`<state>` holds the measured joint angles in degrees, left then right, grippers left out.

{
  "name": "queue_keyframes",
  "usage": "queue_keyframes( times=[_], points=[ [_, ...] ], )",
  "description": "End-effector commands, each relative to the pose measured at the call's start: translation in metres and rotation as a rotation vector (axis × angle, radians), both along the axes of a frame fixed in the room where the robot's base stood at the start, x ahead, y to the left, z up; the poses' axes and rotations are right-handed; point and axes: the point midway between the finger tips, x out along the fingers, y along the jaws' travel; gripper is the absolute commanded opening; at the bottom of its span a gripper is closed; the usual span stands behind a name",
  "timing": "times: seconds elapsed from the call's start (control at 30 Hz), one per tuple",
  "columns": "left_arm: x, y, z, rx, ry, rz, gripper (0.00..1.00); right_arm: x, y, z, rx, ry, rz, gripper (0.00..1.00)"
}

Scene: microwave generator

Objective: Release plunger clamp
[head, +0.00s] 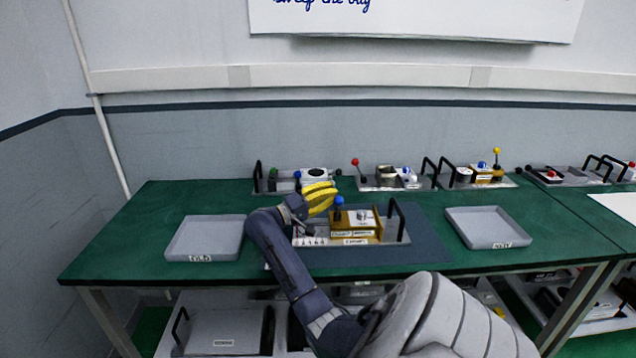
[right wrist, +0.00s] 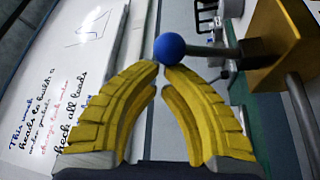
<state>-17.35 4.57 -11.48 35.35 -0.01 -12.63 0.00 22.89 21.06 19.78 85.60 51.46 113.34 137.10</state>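The clamp fixture (head: 365,222) is a yellow block on a grey labelled tray (head: 392,240) at the table's middle. A blue ball knob (head: 339,201) tops a lever at its left. In the right wrist view the knob (right wrist: 170,46) sits on a grey rod running to the yellow block (right wrist: 278,42). My right gripper (head: 333,196) is just left of the knob. Its yellow fingers (right wrist: 161,66) curve together, tips almost meeting, with the knob right at the tips. Whether they touch it I cannot tell. My left gripper is out of view.
A grey tray (head: 205,257) lies left and another (head: 490,245) right of the dark mat (head: 428,247). Several fixtures with levers and black handles line the table's back edge. A black handle (head: 398,222) stands at the fixture's right end.

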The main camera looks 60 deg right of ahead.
Motion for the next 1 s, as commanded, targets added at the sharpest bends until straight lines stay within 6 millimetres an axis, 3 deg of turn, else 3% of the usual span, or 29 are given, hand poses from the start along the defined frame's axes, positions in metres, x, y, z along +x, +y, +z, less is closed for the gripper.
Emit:
queue_keyframes(
  times=[0.27, 0.57, 1.0],
  points=[
    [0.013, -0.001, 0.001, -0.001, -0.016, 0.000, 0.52, 0.002, -0.003, 0.002, 0.001, 0.001, -0.001, 0.00],
    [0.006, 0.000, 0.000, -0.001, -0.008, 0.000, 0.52, 0.019, -0.031, 0.018, -0.001, 0.001, -0.010, 0.00],
    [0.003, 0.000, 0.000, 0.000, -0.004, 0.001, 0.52, 0.055, 0.030, 0.001, 0.003, 0.000, -0.009, 0.00]
  ],
)
